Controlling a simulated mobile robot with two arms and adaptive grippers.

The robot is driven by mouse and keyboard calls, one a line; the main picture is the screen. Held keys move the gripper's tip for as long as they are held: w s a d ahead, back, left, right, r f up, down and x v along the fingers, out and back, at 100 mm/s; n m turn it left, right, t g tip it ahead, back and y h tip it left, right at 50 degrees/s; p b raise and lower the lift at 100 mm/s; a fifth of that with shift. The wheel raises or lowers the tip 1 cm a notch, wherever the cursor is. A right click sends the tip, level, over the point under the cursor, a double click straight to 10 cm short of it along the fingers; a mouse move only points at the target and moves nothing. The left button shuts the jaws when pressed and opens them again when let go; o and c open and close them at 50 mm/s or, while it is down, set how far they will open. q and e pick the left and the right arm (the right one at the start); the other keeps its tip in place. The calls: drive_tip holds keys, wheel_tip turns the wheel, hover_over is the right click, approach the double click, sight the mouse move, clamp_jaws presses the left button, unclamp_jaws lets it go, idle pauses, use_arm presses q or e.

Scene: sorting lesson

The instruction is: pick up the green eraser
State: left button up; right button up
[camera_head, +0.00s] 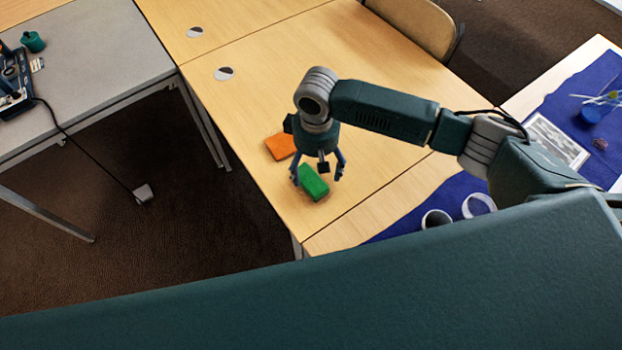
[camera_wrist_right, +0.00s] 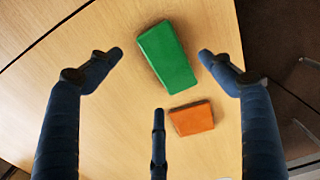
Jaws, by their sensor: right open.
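The green eraser (camera_head: 314,182) lies on the light wooden table (camera_head: 372,62), near its front corner. My right gripper (camera_head: 318,178) is open above it, with its fingers spread on either side in the head view. In the right wrist view the green eraser (camera_wrist_right: 167,57) shows ahead, between the tips of the open right gripper (camera_wrist_right: 160,70); no finger clearly touches it. An orange eraser-like block (camera_head: 281,146) lies just behind the green one; it also shows in the right wrist view (camera_wrist_right: 192,118). My left gripper is not in view.
A grey table (camera_head: 105,50) stands at the left, with a gap of brown carpet between. A blue cloth (camera_head: 570,105) at the right bears a framed picture (camera_head: 555,140) and white cups (camera_head: 478,205). A chair (camera_head: 418,22) stands behind the wooden table.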

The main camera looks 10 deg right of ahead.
sight(314, 177)
drive_tip(key=f, duration=0.2)
drive_tip(key=shift+a+f, duration=0.2)
drive_tip(key=shift+f, duration=0.6)
drive_tip(key=c, duration=1.2)
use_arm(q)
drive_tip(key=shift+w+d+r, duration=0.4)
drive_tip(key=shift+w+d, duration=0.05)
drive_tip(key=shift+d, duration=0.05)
use_arm(e)
drive_tip(key=shift+c, duration=0.2)
drive_tip(key=shift+r, duration=0.1)
drive_tip(key=shift+r, duration=0.2)
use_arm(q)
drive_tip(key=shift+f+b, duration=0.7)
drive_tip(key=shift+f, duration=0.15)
use_arm(e)
wheel_tip(314, 177, up, 20)
drive_tip(key=shift+f, duration=0.2)
